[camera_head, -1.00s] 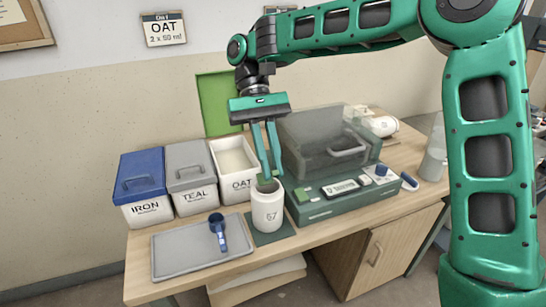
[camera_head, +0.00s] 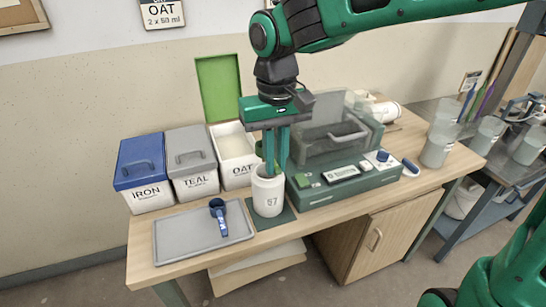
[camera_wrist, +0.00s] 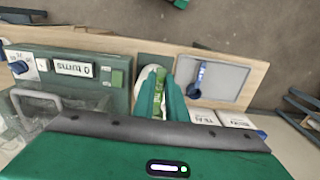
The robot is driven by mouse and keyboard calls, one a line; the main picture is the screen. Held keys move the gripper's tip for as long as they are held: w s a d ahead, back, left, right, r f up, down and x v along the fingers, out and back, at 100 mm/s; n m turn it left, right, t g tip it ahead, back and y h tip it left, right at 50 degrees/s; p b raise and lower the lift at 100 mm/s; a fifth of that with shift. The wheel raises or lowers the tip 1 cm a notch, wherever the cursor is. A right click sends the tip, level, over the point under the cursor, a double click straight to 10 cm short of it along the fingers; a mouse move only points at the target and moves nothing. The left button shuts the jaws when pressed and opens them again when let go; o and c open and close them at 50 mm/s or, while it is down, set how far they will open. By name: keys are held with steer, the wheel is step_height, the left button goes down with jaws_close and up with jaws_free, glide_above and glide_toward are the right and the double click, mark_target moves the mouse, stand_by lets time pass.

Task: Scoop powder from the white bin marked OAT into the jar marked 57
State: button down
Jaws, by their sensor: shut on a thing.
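The white jar marked 57 (camera_head: 268,201) stands upright on a dark green mat (camera_head: 285,216); its pale rim shows in the wrist view (camera_wrist: 147,75). My gripper (camera_head: 271,170) points down at the jar's mouth and is shut on a green scoop (camera_head: 259,149), seen as a bright green strip between the fingers in the wrist view (camera_wrist: 160,80). The scoop's bowl and contents are mostly hidden. The white bin marked OAT (camera_head: 238,172) stands behind and left of the jar, its green lid (camera_head: 219,88) raised and pale powder (camera_head: 233,144) inside.
Bins marked IRON (camera_head: 147,193) and TEAL (camera_head: 196,185) are lidded, left of OAT. A blue scoop (camera_head: 219,213) lies on the grey tray (camera_head: 178,241). A wall sign (camera_head: 162,14) reads OAT.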

steer(key=shift+f, duration=0.1)
steer(key=shift+f, duration=2.15)
steer(key=shift+w+d+f+g+y, duration=0.15)
steer(key=shift+d+g+y, duration=0.45)
steer(key=shift+y, duration=1.85)
steer(key=shift+w+d+r+g+y, duration=0.1)
steer(key=shift+d+g+y, duration=0.45)
steer(key=shift+y, duration=1.85)
steer(key=shift+w+d+f+g+y, duration=0.15)
steer(key=shift+g+y, duration=0.8)
steer(key=shift+y, duration=1.5)
steer(key=shift+d, duration=0.1)
steer(key=shift+s+a+r, duration=0.1)
steer(key=shift+a+r, duration=0.1)
steer(key=shift+s+a+r, duration=0.1)
steer(key=shift+a, duration=0.05)
steer(key=shift+y, duration=0.3)
